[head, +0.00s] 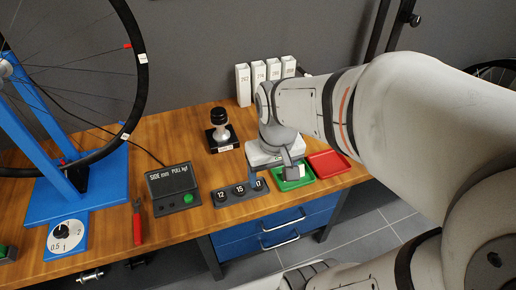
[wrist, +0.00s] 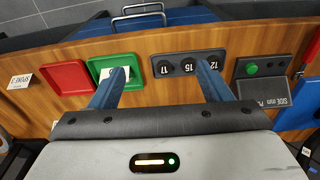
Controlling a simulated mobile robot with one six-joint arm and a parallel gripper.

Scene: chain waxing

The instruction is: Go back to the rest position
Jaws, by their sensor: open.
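My gripper (head: 285,160) hangs above the front right part of the wooden bench in the head view, by the green tray. In the wrist view my gripper (wrist: 162,70) shows two blue-grey fingers spread wide apart with nothing between them. One finger overlaps the green tray (wrist: 97,66), the other the dark holder marked 12, 15 and 17 (wrist: 178,64). A small white item (wrist: 127,72) lies in the green tray, partly hidden by a finger. In the head view my gripper partly covers the green tray (head: 282,186).
A red tray (head: 330,164) lies right of the green one. A black and silver tool on a dark base (head: 221,132), white numbered boxes (head: 243,85), a display box (head: 172,188), red-handled pliers (head: 137,222) and a blue wheel stand (head: 95,190) occupy the bench. Blue drawers (head: 268,232) are below.

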